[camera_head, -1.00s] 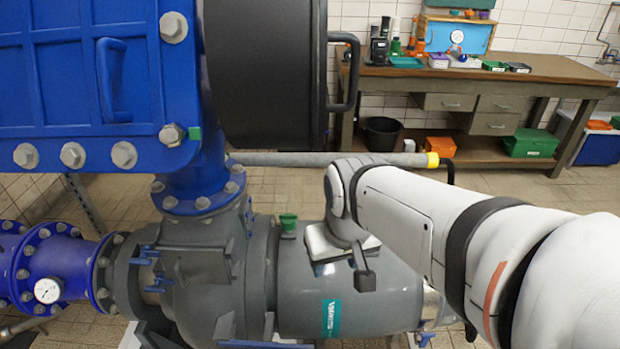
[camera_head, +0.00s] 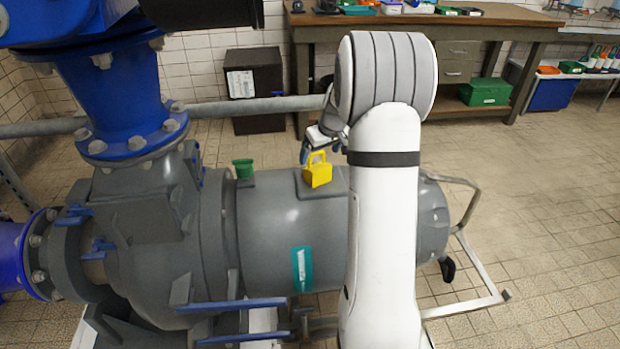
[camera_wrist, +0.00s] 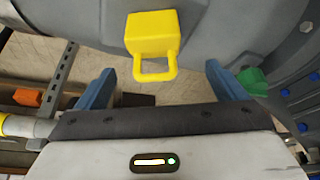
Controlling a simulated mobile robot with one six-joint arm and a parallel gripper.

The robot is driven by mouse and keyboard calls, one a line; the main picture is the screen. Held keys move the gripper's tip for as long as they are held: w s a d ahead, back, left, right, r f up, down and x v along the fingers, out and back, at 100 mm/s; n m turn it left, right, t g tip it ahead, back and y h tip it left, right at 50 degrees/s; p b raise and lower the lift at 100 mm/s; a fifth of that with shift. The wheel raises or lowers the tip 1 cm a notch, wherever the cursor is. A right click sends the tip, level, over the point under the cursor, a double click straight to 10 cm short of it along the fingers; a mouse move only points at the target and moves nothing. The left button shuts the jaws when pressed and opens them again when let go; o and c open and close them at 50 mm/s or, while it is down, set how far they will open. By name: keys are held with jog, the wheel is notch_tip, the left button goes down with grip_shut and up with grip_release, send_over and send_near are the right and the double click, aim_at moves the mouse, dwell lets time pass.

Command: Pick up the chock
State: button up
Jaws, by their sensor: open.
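The yellow chock (camera_head: 318,177), a block with a loop handle, sits on top of the grey motor housing (camera_head: 275,225) in the head view. In the wrist view the chock (camera_wrist: 153,35) is at the top centre, its handle pointing toward my gripper (camera_wrist: 160,70). The two blue fingers are spread wide, one on each side of the handle, with nothing held between them. In the head view my gripper (camera_head: 319,148) is just behind and above the chock, partly hidden by my arm.
A green cap (camera_head: 243,168) stands on the housing left of the chock. A grey pipe (camera_head: 255,106) runs behind. A workbench (camera_head: 400,22) and a black box (camera_head: 255,88) stand at the back. The tiled floor at right is mostly clear.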

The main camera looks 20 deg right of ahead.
aim_at(318, 165)
jog(key=shift+d+b+x, duration=0.2)
jog(key=shift+b+x, duration=0.15)
jog(key=shift+x, duration=1.45)
jog(key=shift+d+b+x, duration=0.25)
jog(key=shift+b+x, duration=0.05)
jog(key=shift+x, duration=1.55)
